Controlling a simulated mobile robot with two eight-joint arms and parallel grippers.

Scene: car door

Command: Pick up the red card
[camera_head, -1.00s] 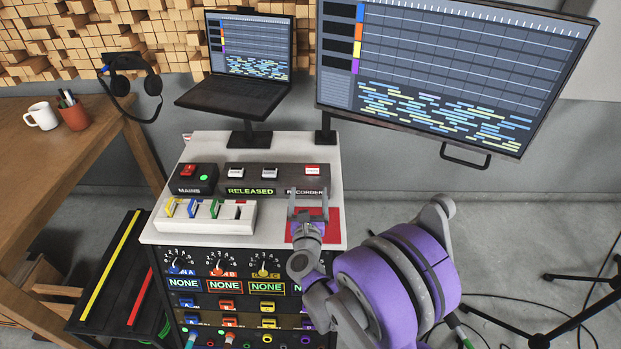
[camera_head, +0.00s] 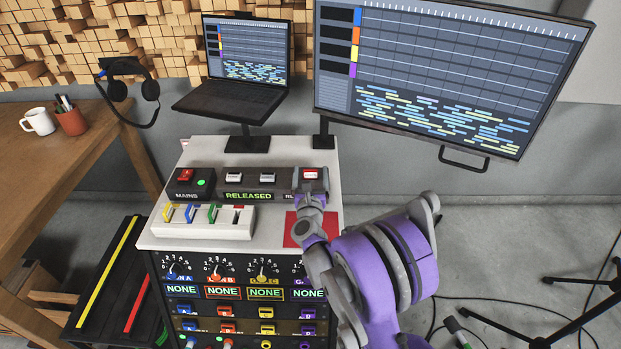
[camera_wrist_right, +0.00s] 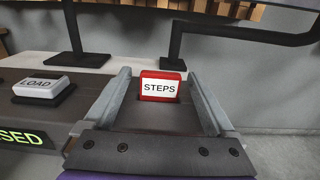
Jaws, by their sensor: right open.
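The red card (camera_wrist_right: 160,86), with a white face reading STEPS, stands upright in the dark recorder box in the right wrist view. In the head view the card (camera_head: 311,173) shows at the right end of the box row. My right gripper (camera_wrist_right: 158,98) is open, one finger on each side of the card with gaps beside it. In the head view the right gripper (camera_head: 311,184) is over the recorder box and hides part of its label. My left gripper is not in view.
A white rack (camera_head: 202,230) with yellow, blue and green pieces stands to the left. A red square (camera_head: 291,232) lies on the white top beside my wrist. A white LOAD button (camera_wrist_right: 40,88) is left of the gripper. A laptop and large monitor stand behind.

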